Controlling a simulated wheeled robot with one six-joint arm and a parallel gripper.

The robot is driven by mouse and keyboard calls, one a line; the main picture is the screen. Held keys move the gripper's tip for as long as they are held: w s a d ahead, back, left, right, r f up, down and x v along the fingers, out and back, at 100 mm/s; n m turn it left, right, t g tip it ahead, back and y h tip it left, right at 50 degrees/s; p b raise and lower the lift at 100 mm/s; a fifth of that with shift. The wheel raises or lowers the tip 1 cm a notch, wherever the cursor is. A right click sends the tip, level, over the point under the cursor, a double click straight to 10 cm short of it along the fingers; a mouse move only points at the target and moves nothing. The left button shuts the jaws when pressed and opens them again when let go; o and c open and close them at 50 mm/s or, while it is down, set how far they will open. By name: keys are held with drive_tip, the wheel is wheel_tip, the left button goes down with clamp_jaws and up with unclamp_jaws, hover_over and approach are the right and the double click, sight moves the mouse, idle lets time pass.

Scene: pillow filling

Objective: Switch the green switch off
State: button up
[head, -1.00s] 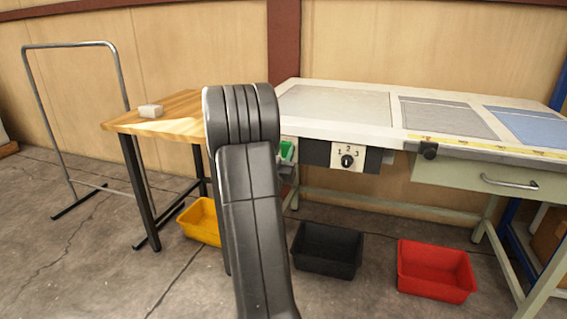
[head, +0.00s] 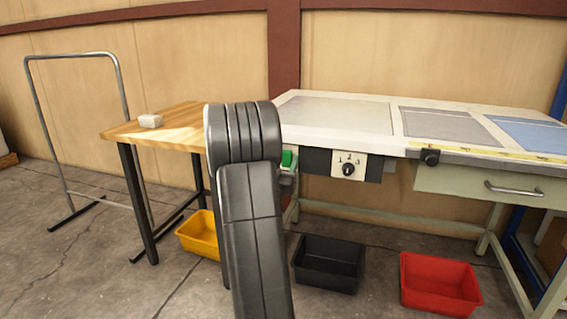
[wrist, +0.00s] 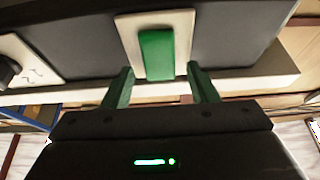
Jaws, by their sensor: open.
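The green switch (head: 288,159) is a green rocker on a pale plate at the left end of the bench's dark front panel (head: 317,161). My arm partly covers that area in the head view. In the wrist view the green switch (wrist: 157,54) shows close up on its cream plate (wrist: 127,30). My gripper (wrist: 162,76) is open, its two green fingers apart below the switch in the picture, one toward each side of it. I cannot tell whether either fingertip touches the panel.
A numbered dial (head: 348,169) sits right of the switch, and its edge also shows in the wrist view (wrist: 8,72). A wooden table (head: 170,131) with a small pale block (head: 150,121) stands left. Yellow (head: 197,240), black (head: 328,268) and red bins (head: 440,288) stand on the floor.

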drive_tip(key=p+v, duration=0.1)
drive_tip(key=v, duration=1.2)
drive_tip(key=shift+s+f+p, duration=0.2)
drive_tip(key=shift+s+p, duration=0.15)
drive_tip(key=shift+a, duration=0.1)
drive_tip(key=b+x, duration=0.1)
drive_tip(key=x, duration=1.2)
drive_tip(key=shift+w+b, duration=0.1)
drive_tip(key=shift+b, duration=0.25)
drive_tip(key=shift+w+r, duration=0.25)
drive_tip(key=shift+w, duration=0.05)
drive_tip(key=shift+s+f, duration=0.1)
